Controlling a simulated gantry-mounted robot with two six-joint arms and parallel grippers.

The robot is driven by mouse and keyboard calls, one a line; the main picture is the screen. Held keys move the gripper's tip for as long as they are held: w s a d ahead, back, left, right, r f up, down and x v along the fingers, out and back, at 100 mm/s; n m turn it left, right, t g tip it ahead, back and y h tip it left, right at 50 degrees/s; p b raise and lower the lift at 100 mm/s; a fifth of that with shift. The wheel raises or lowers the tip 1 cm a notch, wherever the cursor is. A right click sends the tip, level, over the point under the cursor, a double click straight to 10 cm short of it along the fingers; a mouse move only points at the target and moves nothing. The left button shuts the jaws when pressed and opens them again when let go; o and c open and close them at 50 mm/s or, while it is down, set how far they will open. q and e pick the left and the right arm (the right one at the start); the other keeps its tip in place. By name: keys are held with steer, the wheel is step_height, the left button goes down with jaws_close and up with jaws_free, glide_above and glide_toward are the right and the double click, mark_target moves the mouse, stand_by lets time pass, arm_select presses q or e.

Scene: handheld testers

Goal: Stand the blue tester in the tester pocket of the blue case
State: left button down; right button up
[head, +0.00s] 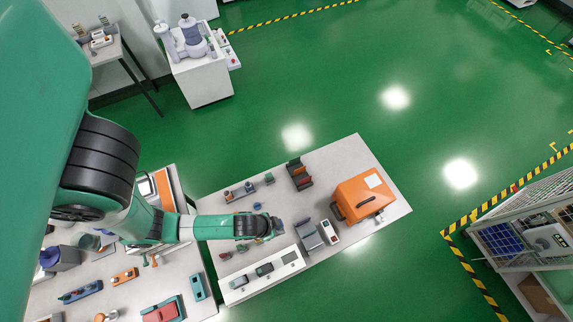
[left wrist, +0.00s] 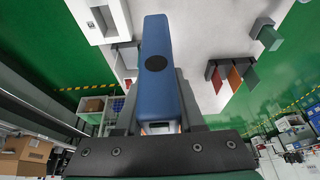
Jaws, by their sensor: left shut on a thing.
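The blue tester (left wrist: 156,85) fills the middle of the left wrist view, long and narrow, with a dark round spot on its face. My left gripper (left wrist: 158,100) is shut on it, with a grey finger on each side. In the head view my left gripper (head: 275,227) is over the right-hand bench, above its left half; the tester is too small to make out there. I cannot tell for sure which item is the blue case. A blue-green case-like item with a red inside (head: 162,311) lies at the bottom edge on the left-hand bench. My right gripper is not in view.
A white rack (head: 236,292) with several dark devices lies along the near edge of the right-hand bench. Slotted coloured plates (head: 299,174) stand behind.

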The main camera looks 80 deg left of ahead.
arm_select(q)
steer(key=shift+s+d+r, duration=0.3)
steer(key=shift+s+d, duration=0.1)
steer(key=shift+d, duration=0.1)
step_height(320, 180, up, 7)
steer(key=p, duration=0.7)
steer(key=shift+p, duration=0.3)
step_height(320, 180, down, 2)
steer(key=shift+w+f+b, duration=0.1)
steer(key=shift+f+b, duration=0.05)
steer(key=shift+b, duration=1.1)
steer(key=shift+r, duration=0.2)
steer(key=shift+f, duration=0.1)
